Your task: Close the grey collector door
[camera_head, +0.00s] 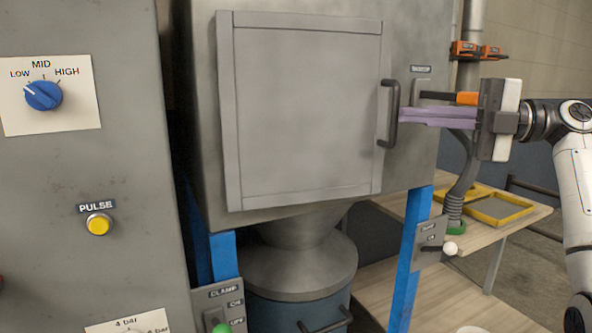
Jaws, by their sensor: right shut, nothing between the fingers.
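The grey collector door (305,110) is a framed square panel on the front of the grey collector cabinet (300,215). It lies against or very near the cabinet front; I cannot tell whether a small gap remains. Its dark upright handle (390,114) is at the door's right edge. My right gripper (404,117) comes in from the right with its purple fingers shut and empty. The fingertips are just right of the handle, by the door's right edge; whether they touch it is unclear. My left gripper is out of view.
A black lever with an orange grip (466,98) sits just above my right fingers. A grey control panel (60,180) with a blue knob (43,95) stands at left. Blue posts (411,255) flank the drum below. A wooden table (515,222) with yellow frames is at right.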

